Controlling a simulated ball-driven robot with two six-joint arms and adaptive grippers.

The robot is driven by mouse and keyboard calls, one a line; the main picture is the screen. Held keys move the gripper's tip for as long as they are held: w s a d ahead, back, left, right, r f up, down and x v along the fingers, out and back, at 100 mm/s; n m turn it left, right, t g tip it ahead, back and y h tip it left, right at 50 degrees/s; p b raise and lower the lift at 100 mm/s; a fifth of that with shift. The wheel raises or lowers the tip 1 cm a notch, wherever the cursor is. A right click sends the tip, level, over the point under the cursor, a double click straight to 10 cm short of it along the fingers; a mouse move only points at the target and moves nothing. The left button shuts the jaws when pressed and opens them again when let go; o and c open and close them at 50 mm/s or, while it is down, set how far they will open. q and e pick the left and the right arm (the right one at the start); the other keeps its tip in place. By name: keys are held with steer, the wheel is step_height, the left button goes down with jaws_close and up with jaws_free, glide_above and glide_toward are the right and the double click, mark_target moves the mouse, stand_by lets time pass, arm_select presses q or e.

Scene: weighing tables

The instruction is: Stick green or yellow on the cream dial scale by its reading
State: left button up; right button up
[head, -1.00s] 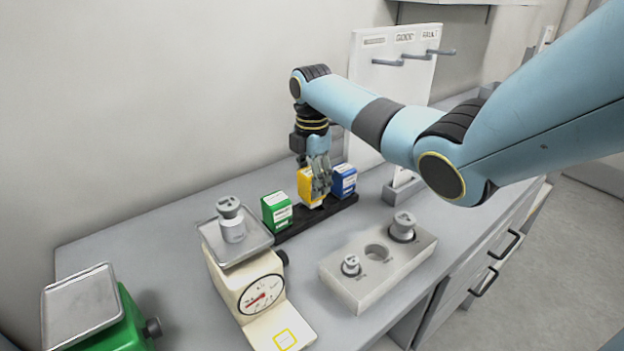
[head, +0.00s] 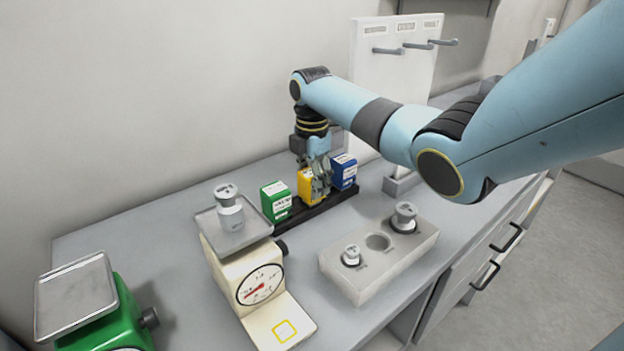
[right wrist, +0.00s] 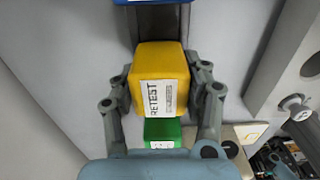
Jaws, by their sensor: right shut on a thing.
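The cream dial scale (head: 222,262) stands front centre with a metal weight (head: 229,210) on its pan (head: 250,238). Its dial (head: 260,284) has a red pointer toward the lower left; the numbers are too small to read surely. A yellow square outline (head: 285,331) marks its front plate. The green block (head: 276,203) sits in the dark rack at left. My right gripper (head: 318,185) is shut on the yellow block (head: 306,187) at the rack's middle. In the right wrist view, the yellow block (right wrist: 158,75) shows a "RETEST" label between the fingers. My left gripper is out of view.
A blue block (head: 344,174) stands in the dark rack (head: 290,220), right of the yellow one. A grey weight block (head: 350,283) holds two weights and an empty hole. A green scale (head: 110,330) is front left. A white board with hooks (head: 378,80) stands behind.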

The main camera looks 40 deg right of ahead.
steer(key=o, duration=1.1)
step_height(320, 180, up, 12)
steer(key=shift+s, duration=0.1)
